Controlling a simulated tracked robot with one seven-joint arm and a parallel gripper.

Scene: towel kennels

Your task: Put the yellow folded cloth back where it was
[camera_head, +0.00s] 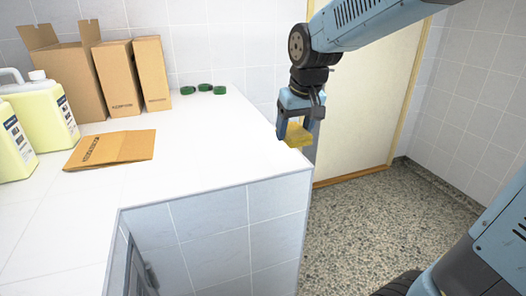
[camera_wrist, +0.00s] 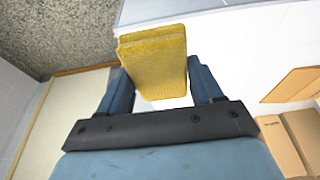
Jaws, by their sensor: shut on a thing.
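The yellow folded cloth (camera_head: 298,138) is held between the fingers of my gripper (camera_head: 296,132) near the right edge of the white counter (camera_head: 215,150). In the wrist view the cloth (camera_wrist: 153,62) is a thick yellow block between the two blue fingers of my gripper (camera_wrist: 155,90), with its far end sticking out past them. In the wrist view the counter top (camera_wrist: 240,55) lies beyond the cloth on the right and the speckled floor on the left. I cannot tell whether the cloth touches the counter.
Cardboard boxes (camera_head: 118,78), a flat cardboard piece (camera_head: 112,148), yellow-green jugs (camera_head: 40,115) and several small green items (camera_head: 204,88) stand on the counter's left and back. The middle and front right of the counter are clear. A door (camera_head: 365,95) is behind my arm, above the speckled floor (camera_head: 370,220).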

